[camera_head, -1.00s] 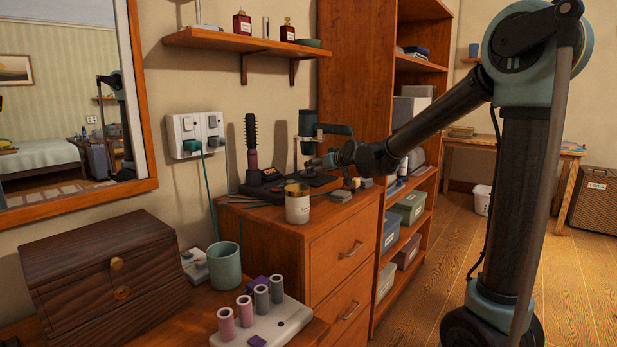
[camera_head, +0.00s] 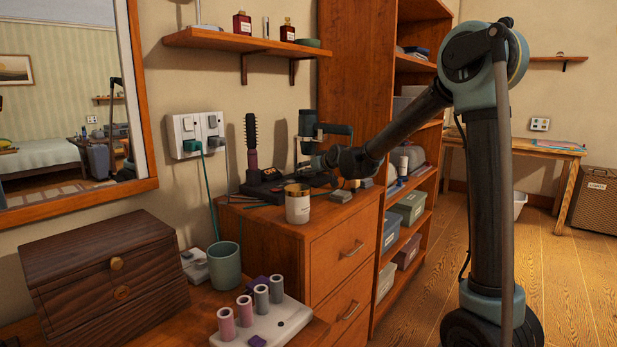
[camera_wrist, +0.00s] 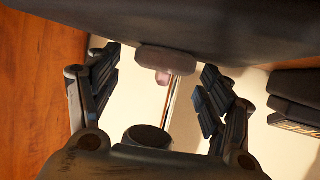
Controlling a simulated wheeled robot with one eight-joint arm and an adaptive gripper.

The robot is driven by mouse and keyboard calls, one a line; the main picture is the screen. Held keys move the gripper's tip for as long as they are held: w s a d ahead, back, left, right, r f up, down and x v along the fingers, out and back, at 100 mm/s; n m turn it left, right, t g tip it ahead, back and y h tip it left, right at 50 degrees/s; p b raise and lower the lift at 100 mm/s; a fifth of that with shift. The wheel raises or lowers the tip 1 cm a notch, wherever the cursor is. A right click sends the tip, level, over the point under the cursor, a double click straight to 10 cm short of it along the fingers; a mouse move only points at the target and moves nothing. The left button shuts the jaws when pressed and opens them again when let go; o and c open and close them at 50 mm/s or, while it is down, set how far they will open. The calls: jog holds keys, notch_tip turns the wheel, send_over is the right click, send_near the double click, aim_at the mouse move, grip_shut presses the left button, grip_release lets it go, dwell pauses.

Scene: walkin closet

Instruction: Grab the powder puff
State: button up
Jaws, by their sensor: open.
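I cannot surely tell the powder puff in either view. In the wrist view a small grey rounded pad (camera_wrist: 165,60) with a bit of pink beneath it shows beyond my gripper (camera_wrist: 160,90), between the fingertips in the picture. My gripper's fingers are spread, with nothing held between them. In the head view my gripper (camera_head: 318,163) is low over the back of the wooden drawer unit (camera_head: 330,225), close to a dark styling stand (camera_head: 308,123). Its fingers are small there and partly hidden among dark items.
A round hairbrush (camera_head: 251,140) stands left of my gripper, and a cream jar (camera_head: 297,204) stands in front. A tall shelf unit (camera_head: 345,75) rises on the right. A dark wooden box (camera_head: 100,270) and green cup (camera_head: 224,264) stand nearer. The floor (camera_head: 565,260) at right is clear.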

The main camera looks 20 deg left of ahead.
jog(key=c, duration=0.9)
jog(key=shift+c, duration=0.2)
